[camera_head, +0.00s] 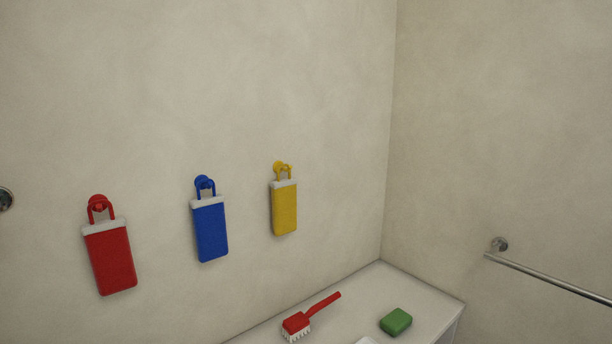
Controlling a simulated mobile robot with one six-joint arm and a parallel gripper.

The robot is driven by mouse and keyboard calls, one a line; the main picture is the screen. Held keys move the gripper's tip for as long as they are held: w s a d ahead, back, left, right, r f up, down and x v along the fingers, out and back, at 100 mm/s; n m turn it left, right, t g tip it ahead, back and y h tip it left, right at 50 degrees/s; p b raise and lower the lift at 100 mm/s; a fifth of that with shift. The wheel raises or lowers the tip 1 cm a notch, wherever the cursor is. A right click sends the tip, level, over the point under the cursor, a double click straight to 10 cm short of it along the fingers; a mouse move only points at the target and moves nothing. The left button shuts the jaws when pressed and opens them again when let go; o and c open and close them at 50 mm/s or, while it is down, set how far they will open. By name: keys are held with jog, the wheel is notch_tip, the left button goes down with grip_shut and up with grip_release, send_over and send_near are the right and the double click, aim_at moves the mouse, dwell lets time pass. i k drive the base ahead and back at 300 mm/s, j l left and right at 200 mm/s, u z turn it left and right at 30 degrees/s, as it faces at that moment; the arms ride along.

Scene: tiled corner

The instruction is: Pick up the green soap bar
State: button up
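The green soap bar (396,321) lies flat on the white counter top (388,283) in the corner, toward its right side. It is a small block, fully in view, with nothing on it. My gripper is not in view.
A red brush (297,324) with white bristles lies left of the soap. Part of a white object (367,341) shows at the bottom edge. Red (110,258), blue (210,230) and yellow (284,208) items hang on the left wall. A metal rail (548,278) is on the right wall.

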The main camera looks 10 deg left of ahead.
aim_at(397, 321)
jog(key=i+l+u, duration=0.6)
jog(key=i, duration=0.2)
jog(key=i+l+u, duration=0.3)
jog(key=l, duration=0.25)
jog(key=i+l+u, duration=0.2)
jog(key=k+l, duration=0.1)
